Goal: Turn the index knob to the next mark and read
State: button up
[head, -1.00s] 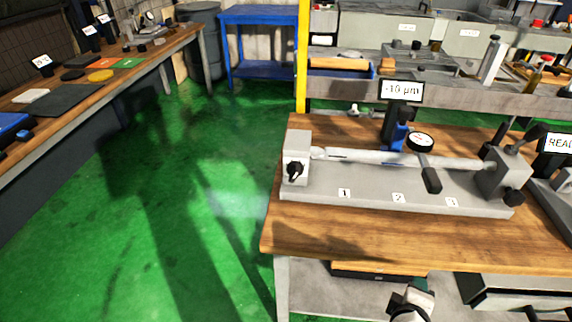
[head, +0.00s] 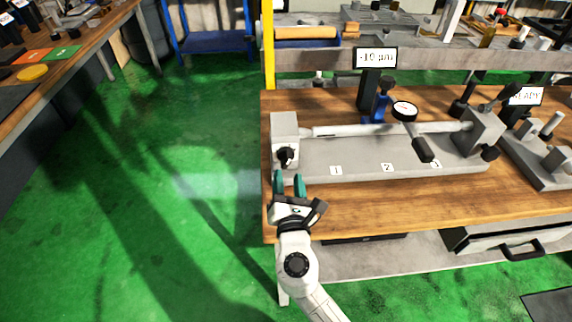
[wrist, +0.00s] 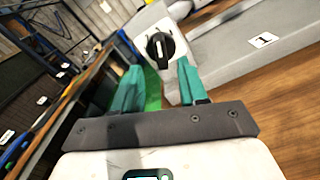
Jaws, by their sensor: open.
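The index knob (head: 285,156) is a black knob on the front of the grey block at the left end of the bench fixture (head: 350,165). In the wrist view the knob (wrist: 160,47) shows a pale pointer line and lies just beyond the fingertips, between them in the picture. My gripper (head: 288,182) is open, with teal fingers, just in front of and below the knob, apparently not touching it. The gripper also shows in the wrist view (wrist: 157,75). A dial gauge (head: 404,110) stands by the shaft, and a display (head: 376,57) reads -10 µm.
Number labels 1 (head: 336,170), 2 (head: 387,167) and 3 lie along the fixture. A second device with a READY display (head: 526,96) stands at right. Green floor is clear at left.

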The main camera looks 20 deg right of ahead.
aim_at(287, 164)
jog(key=shift+x, duration=2.45)
jog(key=shift+d, duration=0.1)
jog(key=shift+c, duration=0.4)
jog(key=shift+s, duration=0.1)
grip_shut()
